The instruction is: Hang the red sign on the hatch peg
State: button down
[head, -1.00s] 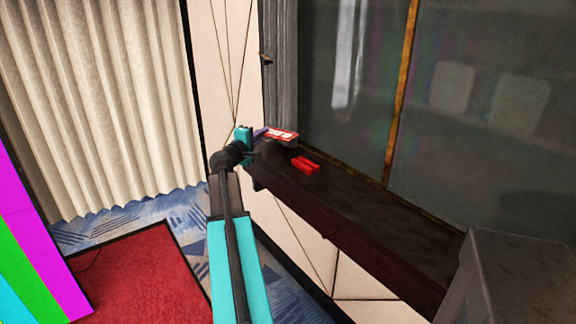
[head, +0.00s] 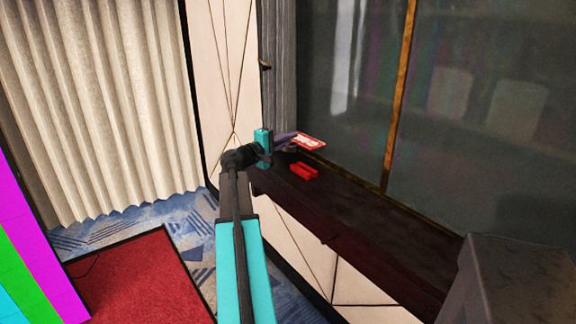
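The red sign (head: 309,141) with pale lettering is held out at the end of my gripper (head: 288,140), above the dark ledge. Its printed face is tilted toward the camera. The dark fingers are closed at the sign's left end, though they are small and partly hidden by my wrist. A small brass-coloured peg (head: 264,65) sticks out at the left edge of the grey hatch frame, well above the gripper and sign. The sign and peg are apart.
A red block-like object (head: 304,171) lies on the dark ledge (head: 370,220) just below the sign. A large glass pane (head: 350,80) stands behind the ledge. A grey box (head: 515,280) is at lower right. Pale curtains (head: 100,100) hang at left.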

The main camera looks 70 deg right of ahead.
aim_at(289, 167)
jog(key=shift+f, duration=2)
jog(key=shift+f, duration=2.3)
jog(key=shift+f, duration=0.2)
jog(key=c, duration=2)
grip_release()
jog(key=shift+a+f+p, duration=0.1)
jog(key=shift+p, duration=0.35)
jog(key=shift+b+v, duration=1.1)
jog(key=shift+v, duration=5.7)
